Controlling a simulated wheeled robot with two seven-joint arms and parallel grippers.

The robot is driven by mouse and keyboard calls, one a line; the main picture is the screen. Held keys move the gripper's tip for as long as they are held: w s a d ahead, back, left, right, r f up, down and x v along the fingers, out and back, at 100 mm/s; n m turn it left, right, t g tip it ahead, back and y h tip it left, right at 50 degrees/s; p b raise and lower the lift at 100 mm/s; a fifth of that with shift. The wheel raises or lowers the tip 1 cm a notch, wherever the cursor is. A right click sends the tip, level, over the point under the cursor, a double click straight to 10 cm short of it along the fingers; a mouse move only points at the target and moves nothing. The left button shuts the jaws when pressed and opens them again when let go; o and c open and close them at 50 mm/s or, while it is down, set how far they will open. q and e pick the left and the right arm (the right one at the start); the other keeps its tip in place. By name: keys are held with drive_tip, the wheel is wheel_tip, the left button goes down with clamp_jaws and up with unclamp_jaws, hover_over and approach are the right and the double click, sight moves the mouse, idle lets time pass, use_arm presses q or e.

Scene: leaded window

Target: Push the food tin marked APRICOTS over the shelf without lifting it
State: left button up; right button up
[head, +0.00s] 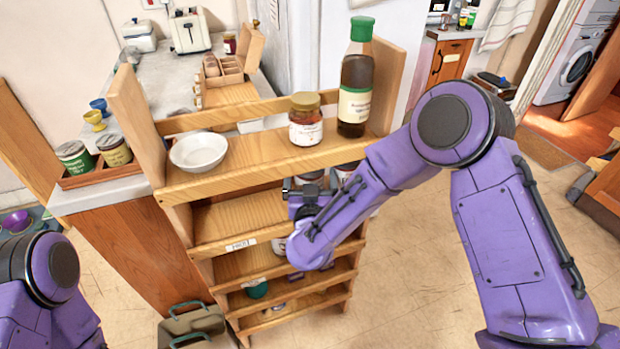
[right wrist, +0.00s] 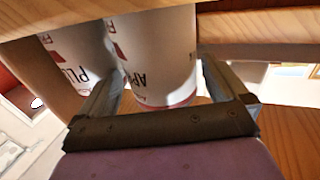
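The APRICOTS tin (right wrist: 165,45) is white with red marks. My right gripper (right wrist: 160,68) is open, with one finger on each side of the tin's near end. I cannot tell whether either finger touches it. A similar tin (right wrist: 72,45) with a label starting PLU stands close beside it, to the left. In the head view my right gripper (head: 308,192) reaches into the level below the top of the wooden shelf (head: 250,158). Tins there are partly hidden by my arm. My left gripper is out of view.
The shelf top holds a white bowl (head: 199,151), a jar (head: 305,119) and a green-capped bottle (head: 356,78). Lower levels hold a few items. A shelf board (right wrist: 255,28) runs close by my right gripper. A bag (head: 193,328) stands on the floor.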

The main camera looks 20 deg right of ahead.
drive_tip(key=shift+d, duration=0.1)
drive_tip(key=b+v, duration=0.1)
drive_tip(key=v, duration=0.9)
drive_tip(key=shift+s, duration=0.3)
